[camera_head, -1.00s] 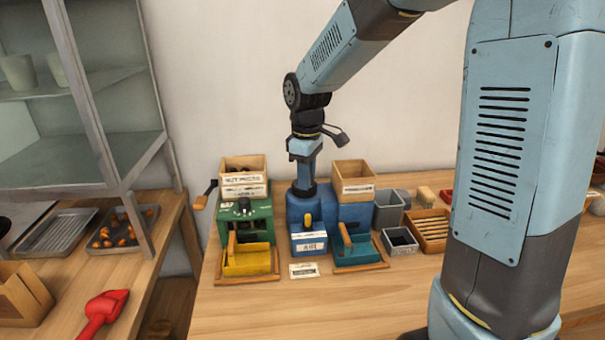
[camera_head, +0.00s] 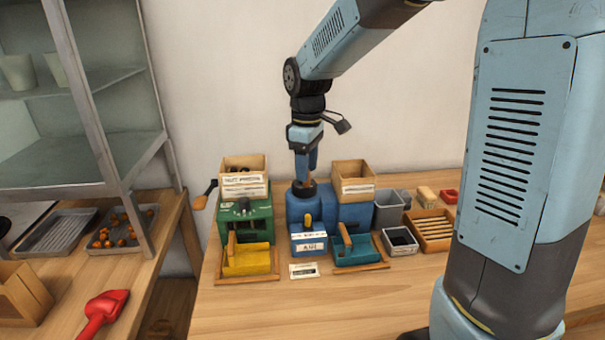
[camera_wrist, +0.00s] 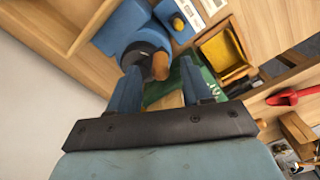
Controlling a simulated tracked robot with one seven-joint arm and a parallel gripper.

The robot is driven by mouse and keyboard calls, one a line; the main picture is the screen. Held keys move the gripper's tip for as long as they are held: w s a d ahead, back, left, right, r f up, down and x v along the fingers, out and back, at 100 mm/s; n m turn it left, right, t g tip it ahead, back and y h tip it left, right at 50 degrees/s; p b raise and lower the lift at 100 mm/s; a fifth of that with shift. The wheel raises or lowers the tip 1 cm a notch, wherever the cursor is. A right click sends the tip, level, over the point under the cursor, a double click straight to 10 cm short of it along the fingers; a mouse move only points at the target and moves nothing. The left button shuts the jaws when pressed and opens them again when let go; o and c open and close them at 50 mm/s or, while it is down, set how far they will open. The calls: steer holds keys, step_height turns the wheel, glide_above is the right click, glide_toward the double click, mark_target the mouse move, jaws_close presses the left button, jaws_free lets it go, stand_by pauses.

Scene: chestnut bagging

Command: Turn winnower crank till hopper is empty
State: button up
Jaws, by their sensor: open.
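The blue winnower (camera_head: 343,212) stands on the bench with a wooden hopper (camera_head: 353,187) on top at its right; the hopper's contents cannot be made out. On its left top is a dark round crank hub (camera_head: 302,188) with a wooden crank knob, which shows in the wrist view (camera_wrist: 160,67). My gripper (camera_head: 307,174) points down over the hub. In the wrist view my gripper (camera_wrist: 159,72) is open, with the knob between or just beyond its fingertips; contact cannot be told. A yellow-knobbed blue drawer (camera_head: 309,240) and a teal tray (camera_head: 358,251) are in front.
A green machine (camera_head: 243,216) with a wooden box, a side crank (camera_head: 205,194) and a yellow tray (camera_head: 247,260) stands close on the left. Grey bins (camera_head: 388,212) and a slatted wooden crate (camera_head: 431,231) are on the right. The bench front is clear.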

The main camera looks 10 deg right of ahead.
steer(key=shift+r, duration=2.3)
steer(key=shift+c, duration=0.5)
jaws_close()
steer(key=shift+s+d+r, duration=0.25)
steer(key=shift+s+d, duration=0.05)
steer(key=shift+s, duration=0.05)
steer(key=s+d+r+m+t, duration=0.2)
steer(key=s+d+m, duration=0.4)
steer(key=s, duration=0.4)
steer(key=s+d+r+m+t, duration=0.2)
steer(key=s+d+m, duration=0.4)
steer(key=s, duration=0.5)
steer(key=shift+d+t, duration=0.7)
steer(key=shift+t, duration=0.1)
